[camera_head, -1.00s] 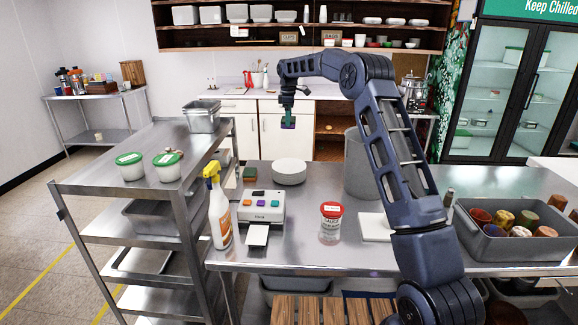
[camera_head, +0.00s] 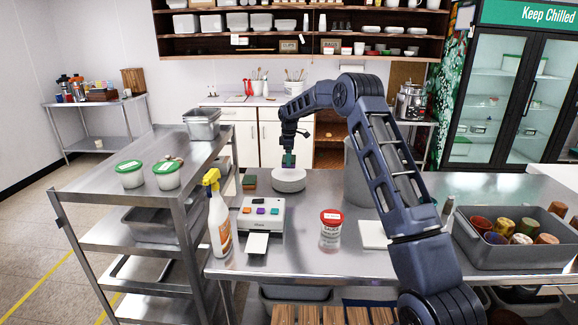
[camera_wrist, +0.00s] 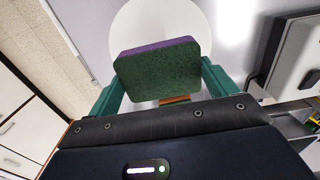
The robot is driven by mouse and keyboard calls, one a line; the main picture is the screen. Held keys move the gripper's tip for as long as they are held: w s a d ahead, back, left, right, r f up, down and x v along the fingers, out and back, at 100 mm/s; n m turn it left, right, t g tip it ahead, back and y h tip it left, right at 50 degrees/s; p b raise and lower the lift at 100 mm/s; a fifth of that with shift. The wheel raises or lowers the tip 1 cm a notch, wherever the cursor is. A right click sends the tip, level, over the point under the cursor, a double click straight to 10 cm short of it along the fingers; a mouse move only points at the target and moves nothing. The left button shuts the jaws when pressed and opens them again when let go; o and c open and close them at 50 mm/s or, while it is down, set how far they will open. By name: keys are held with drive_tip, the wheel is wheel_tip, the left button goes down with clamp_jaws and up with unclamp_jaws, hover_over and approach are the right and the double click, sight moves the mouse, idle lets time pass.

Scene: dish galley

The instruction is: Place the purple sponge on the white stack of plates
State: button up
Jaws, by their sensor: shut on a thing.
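The purple sponge (camera_wrist: 158,68) has a purple edge and a dark green face in the wrist view. My gripper (camera_head: 289,163) is shut on it, with a green finger on either side. In the head view the sponge is too small and covered to make out clearly. The white stack of plates (camera_head: 289,182) stands on the steel table. My gripper is right over its top; I cannot tell whether the sponge touches the plates. In the wrist view the stack (camera_wrist: 195,25) is a white disc behind the sponge, partly hidden by it.
A label printer (camera_head: 259,215), a spray bottle (camera_head: 218,222) and a red-lidded tub (camera_head: 330,228) stand nearer. A tall grey container (camera_head: 357,175) is close on the right.

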drive_tip(key=shift+f, duration=2.1)
drive_tip(key=shift+f, duration=0.15)
drive_tip(key=o, duration=0.8)
wheel_tip(320, 180, up, 12)
drive_tip(key=shift+r, duration=0.2)
